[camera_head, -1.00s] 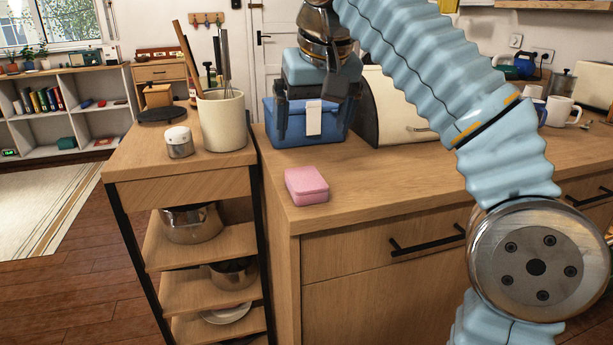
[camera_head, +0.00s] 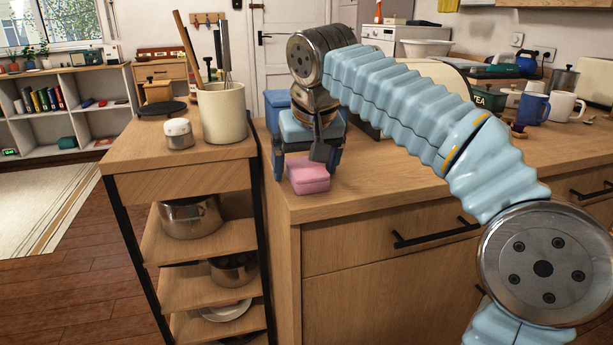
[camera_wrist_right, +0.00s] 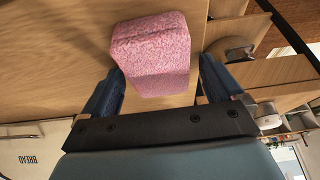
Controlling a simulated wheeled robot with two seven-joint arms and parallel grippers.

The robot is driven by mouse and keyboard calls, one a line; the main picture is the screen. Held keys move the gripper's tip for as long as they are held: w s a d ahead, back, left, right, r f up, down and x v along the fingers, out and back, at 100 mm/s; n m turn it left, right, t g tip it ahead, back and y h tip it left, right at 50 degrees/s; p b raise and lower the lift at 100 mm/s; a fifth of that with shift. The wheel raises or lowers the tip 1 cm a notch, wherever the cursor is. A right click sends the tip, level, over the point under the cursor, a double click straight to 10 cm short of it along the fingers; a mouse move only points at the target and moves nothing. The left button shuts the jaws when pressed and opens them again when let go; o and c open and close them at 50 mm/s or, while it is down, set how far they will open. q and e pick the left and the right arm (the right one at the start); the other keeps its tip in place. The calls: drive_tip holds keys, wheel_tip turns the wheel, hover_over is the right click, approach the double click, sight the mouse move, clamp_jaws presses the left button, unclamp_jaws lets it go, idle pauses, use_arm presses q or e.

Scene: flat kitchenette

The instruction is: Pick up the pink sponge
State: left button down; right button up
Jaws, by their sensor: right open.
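The pink sponge (camera_head: 308,177) lies on the wooden counter near its left front corner. My right gripper (camera_head: 306,172) is open and points down over the sponge, with a finger at each side of it in the head view. In the right wrist view the sponge (camera_wrist_right: 152,55) sits ahead of and partly between the two dark blue fingertips (camera_wrist_right: 160,88), with gaps at its sides. The gripper does not hold it. My left gripper is not in view.
A blue box (camera_head: 277,103) stands behind my right gripper, partly hidden. A cream utensil pot (camera_head: 222,112) and a white-lidded jar (camera_head: 179,133) stand on the cart at left. Mugs (camera_head: 565,106) stand at the right. The counter's front middle is clear.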

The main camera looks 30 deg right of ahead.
sight(306, 160)
drive_tip(key=c, duration=1)
drive_tip(key=shift+c, duration=0.3)
drive_tip(key=r, duration=0.1)
drive_tip(key=r+p, duration=0.1)
drive_tip(key=r, duration=0.2)
drive_tip(key=shift+s+d+r, duration=0.2)
drive_tip(key=shift+d+r, duration=0.05)
drive_tip(key=shift+d, duration=0.05)
drive_tip(key=s+d+r+p, duration=0.1)
drive_tip(key=s+d+r, duration=0.7)
drive_tip(key=s+d, duration=0.1)
drive_tip(key=shift+s+d+r+p, duration=0.15)
drive_tip(key=shift+d+r+p, duration=0.1)
drive_tip(key=shift+r+p, duration=0.05)
